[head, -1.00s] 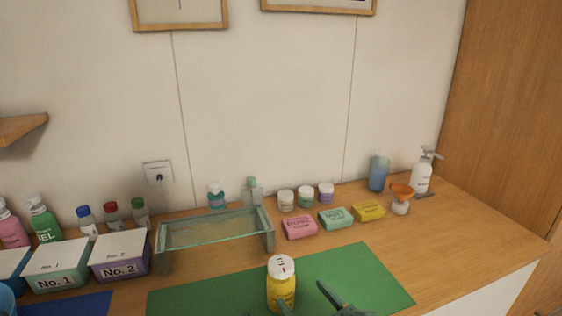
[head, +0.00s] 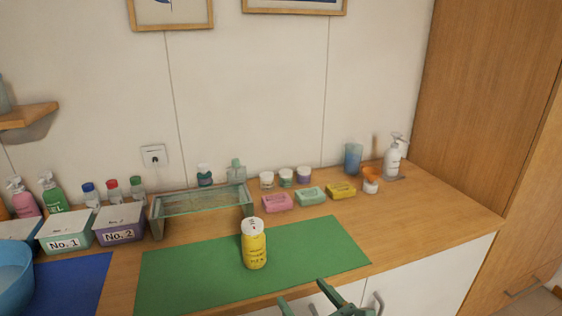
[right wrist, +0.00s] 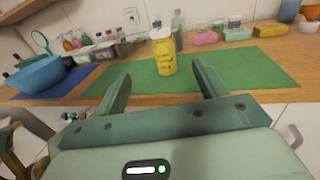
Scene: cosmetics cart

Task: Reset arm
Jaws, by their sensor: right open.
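My right gripper (head: 308,299) is low in the head view, in front of the counter's front edge. In the right wrist view its two fingers (right wrist: 160,85) are spread wide, with nothing between them. A yellow bottle with a white lid (head: 254,245) stands upright on the green mat (head: 190,278). The bottle also shows in the right wrist view (right wrist: 164,56), beyond the fingertips and apart from them. My left gripper is not in view.
A glass shelf stand (head: 200,202) is behind the mat. Boxes No. 1 (head: 64,243) and No. 2 (head: 119,237) stand left, near a blue bowl (head: 12,283). Pink (head: 277,203), green and yellow soaps lie behind right. The counter's right part (head: 430,215) is clear.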

